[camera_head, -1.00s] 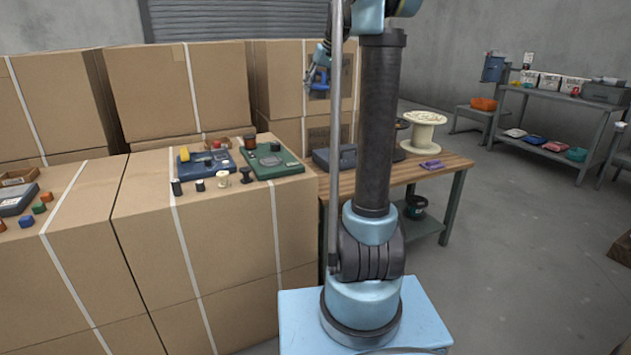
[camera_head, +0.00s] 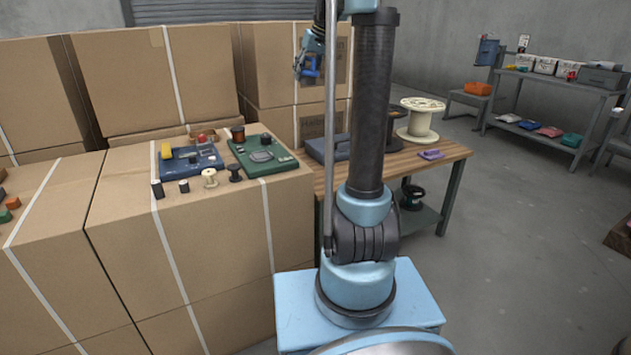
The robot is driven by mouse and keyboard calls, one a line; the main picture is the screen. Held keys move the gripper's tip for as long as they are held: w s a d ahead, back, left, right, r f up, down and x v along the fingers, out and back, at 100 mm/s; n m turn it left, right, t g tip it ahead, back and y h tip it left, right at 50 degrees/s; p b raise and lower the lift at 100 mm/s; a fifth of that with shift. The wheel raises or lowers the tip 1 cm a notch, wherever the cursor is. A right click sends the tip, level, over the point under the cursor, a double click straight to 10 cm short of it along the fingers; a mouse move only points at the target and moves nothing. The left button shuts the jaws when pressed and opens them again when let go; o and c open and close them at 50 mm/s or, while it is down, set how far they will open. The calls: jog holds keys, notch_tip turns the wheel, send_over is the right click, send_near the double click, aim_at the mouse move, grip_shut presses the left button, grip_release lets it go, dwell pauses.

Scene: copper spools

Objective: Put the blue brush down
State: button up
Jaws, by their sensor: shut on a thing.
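My gripper (camera_head: 304,66) is small and far off at the upper middle, left of my arm's column, in front of the tall cardboard boxes. It is shut on the blue brush (camera_head: 312,70), which shows as a small bright blue shape at its fingers. The brush's bristles and exact tilt are too small to make out. The brush appears in the air, apart from any surface.
Cardboard boxes (camera_head: 205,240) at left carry a blue tray (camera_head: 192,162), a green tray (camera_head: 262,152) and small spools. A wooden table (camera_head: 405,162) behind my column holds a large cream spool (camera_head: 419,120) and a purple item (camera_head: 431,155). Grey shelving (camera_head: 560,85) stands at right.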

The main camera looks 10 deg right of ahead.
jog(key=shift+h, duration=0.4)
jog(key=shift+s+d+f, duration=0.25)
jog(key=shift+d+f, duration=0.25)
jog(key=shift+f, duration=6.15)
jog(key=shift+s+d+f, duration=0.25)
jog(key=shift+d+f, duration=0.25)
jog(key=shift+f, duration=6.15)
jog(key=shift+s+d+f, duration=0.25)
jog(key=shift+d+f, duration=0.25)
jog(key=shift+f, duration=6.15)
jog(key=o, duration=1.4)
